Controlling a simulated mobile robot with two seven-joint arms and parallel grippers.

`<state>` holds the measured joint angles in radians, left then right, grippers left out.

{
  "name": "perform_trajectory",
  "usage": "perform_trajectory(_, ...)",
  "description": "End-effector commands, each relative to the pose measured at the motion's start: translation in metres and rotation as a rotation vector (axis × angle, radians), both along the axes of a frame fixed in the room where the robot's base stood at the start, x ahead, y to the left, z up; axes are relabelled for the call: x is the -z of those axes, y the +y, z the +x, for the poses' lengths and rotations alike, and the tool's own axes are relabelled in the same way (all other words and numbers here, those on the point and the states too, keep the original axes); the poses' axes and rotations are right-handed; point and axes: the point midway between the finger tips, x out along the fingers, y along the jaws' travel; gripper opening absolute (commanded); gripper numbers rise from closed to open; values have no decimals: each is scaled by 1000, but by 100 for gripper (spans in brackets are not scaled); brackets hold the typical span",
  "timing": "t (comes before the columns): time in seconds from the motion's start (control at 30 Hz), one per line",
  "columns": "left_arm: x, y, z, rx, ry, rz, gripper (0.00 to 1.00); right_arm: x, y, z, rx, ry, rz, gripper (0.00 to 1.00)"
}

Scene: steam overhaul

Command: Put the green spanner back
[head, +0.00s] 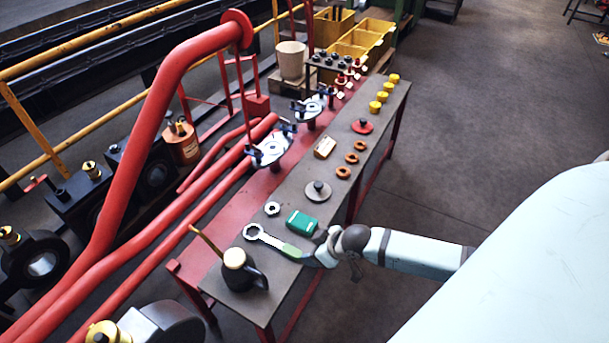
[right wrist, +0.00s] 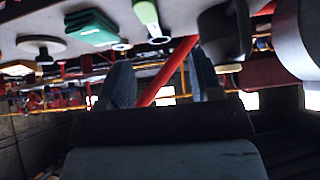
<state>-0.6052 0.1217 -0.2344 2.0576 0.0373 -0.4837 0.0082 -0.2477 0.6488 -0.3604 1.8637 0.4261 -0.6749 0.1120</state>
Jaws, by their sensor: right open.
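The green spanner (head: 270,239) lies on the near part of the long grey bench top, its silver ring end to the left and its green handle to the right. My right gripper (head: 320,254) is at the bench's right edge, close to the handle end. Its fingertips are small and partly hidden in the head view. In the right wrist view the fingers (right wrist: 162,82) are apart with nothing between them. My left gripper is not in view.
A green box (head: 301,223) and a nut (head: 272,209) lie beyond the spanner. A dark oil can (head: 238,275) with a pale top stands at the near end. A knobbed disc (head: 318,191) and orange rings (head: 351,158) lie farther along. Floor right of the bench is clear.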

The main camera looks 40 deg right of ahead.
Motion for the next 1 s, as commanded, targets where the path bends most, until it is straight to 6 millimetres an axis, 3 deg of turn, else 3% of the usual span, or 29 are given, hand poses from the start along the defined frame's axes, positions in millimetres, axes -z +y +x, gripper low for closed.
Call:
perform_trajectory(0.1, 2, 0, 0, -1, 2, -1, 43, 2, 52, -29, 8, -44, 72, 59)
perform_trajectory(0.2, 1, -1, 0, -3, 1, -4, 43, -5, 91, -54, 37, -101, 120, 59)
perform_trajectory(0.33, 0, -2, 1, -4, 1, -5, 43, -19, 122, -78, 92, -166, 150, 59)
perform_trajectory(0.5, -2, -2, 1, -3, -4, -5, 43, -33, 136, -94, 147, -214, 152, 59)
perform_trajectory(0.87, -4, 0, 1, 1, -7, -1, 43, -36, 138, -97, 155, -224, 148, 59)
perform_trajectory(1.0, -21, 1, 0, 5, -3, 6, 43, -55, 137, -97, 154, -226, 145, 59)
